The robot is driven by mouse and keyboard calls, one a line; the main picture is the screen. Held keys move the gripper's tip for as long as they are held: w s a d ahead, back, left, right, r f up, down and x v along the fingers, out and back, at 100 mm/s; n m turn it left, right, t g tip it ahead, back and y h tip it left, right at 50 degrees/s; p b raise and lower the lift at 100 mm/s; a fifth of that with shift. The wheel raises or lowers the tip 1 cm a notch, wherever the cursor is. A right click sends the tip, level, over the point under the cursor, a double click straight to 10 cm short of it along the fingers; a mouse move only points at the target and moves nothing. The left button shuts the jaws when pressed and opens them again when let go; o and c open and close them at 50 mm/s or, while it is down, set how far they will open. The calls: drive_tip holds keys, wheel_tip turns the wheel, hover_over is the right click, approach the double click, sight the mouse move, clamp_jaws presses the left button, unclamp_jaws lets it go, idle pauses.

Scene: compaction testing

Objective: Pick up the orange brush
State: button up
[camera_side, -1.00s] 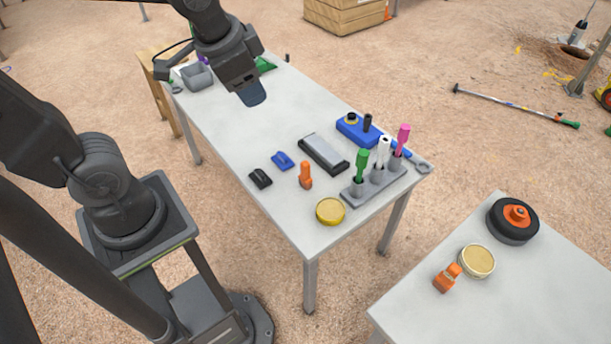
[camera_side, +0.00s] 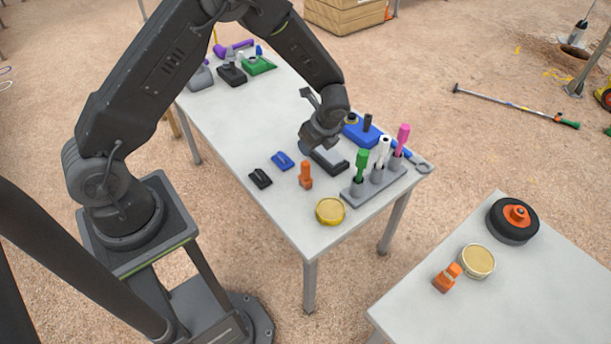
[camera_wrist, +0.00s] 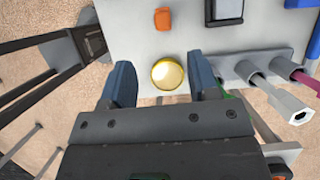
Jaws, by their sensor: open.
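The orange brush (camera_side: 305,175) stands upright on the long grey table, between the blue clip-like piece and the yellow tin. In the wrist view an orange block-like top, apparently the brush (camera_wrist: 163,19), shows at the upper edge, beyond the fingertips. My gripper (camera_side: 304,147) is above the table, up and behind the brush in the side view, apart from it. In the wrist view my gripper (camera_wrist: 161,64) has its two blue fingers spread wide with nothing held between them. My wrist partly covers the grey-topped black tray.
A yellow tin (camera_side: 330,211) stands near the front corner. A grey holder (camera_side: 359,200) with green, white and pink handled tools stands right of the brush. A black piece (camera_side: 260,178) and a blue piece (camera_side: 283,160) lie left. Another orange object (camera_side: 447,278) is on the second table.

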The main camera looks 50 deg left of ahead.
sight(306, 163)
drive_tip(key=x, duration=0.9)
drive_tip(key=shift+f, duration=0.15)
drive_tip(key=shift+d+x, duration=0.2)
drive_tip(key=shift+x, duration=2.4)
drive_tip(key=shift+w, duration=0.15)
drive_tip(key=shift+c, duration=0.4)
drive_tip(key=c, duration=0.9)
